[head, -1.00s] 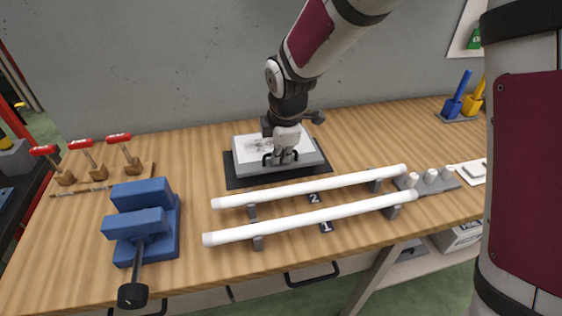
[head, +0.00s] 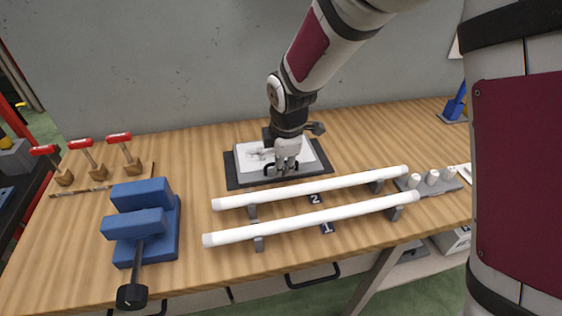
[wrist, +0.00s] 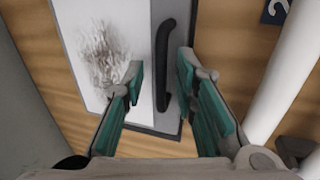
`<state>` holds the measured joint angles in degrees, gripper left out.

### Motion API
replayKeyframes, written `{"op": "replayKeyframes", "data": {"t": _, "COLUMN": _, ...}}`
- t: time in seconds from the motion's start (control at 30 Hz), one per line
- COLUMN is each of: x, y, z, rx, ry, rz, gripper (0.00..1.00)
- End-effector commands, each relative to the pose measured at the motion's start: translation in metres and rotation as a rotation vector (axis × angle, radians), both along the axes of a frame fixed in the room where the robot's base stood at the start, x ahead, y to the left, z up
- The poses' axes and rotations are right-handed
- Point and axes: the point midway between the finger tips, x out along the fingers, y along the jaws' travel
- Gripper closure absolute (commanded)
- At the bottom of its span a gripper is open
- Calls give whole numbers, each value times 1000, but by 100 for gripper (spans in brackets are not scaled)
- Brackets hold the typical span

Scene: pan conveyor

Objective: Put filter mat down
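The filter mat (head: 246,160) is a flat white panel with a grey smudge and a black bar handle (head: 268,169). It lies flat on a dark rectangular pad (head: 232,176) at the back middle of the bench. My gripper (head: 285,168) points down over the handle side of the mat. In the wrist view the mat (wrist: 84,28) lies below, and its handle (wrist: 164,65) runs between the fingers of my gripper (wrist: 160,78). The fingers are spread, with a gap on each side of the handle.
Two white tubes (head: 310,188) (head: 310,219) lie on grey supports in front of the pad. A blue vise (head: 140,222) stands at the front left, red-handled tools (head: 119,138) behind it. A grey holder with white pegs (head: 432,181) is at right. Bench right of the pad is clear.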

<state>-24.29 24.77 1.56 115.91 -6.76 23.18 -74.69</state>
Motion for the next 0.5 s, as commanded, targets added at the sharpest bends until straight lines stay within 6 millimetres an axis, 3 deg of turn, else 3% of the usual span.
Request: {"op": "replayKeyframes", "data": {"t": 0.5, "x": -24, "y": -9, "z": 91, "rx": 1, "ry": -4, "rz": -1, "gripper": 73}}
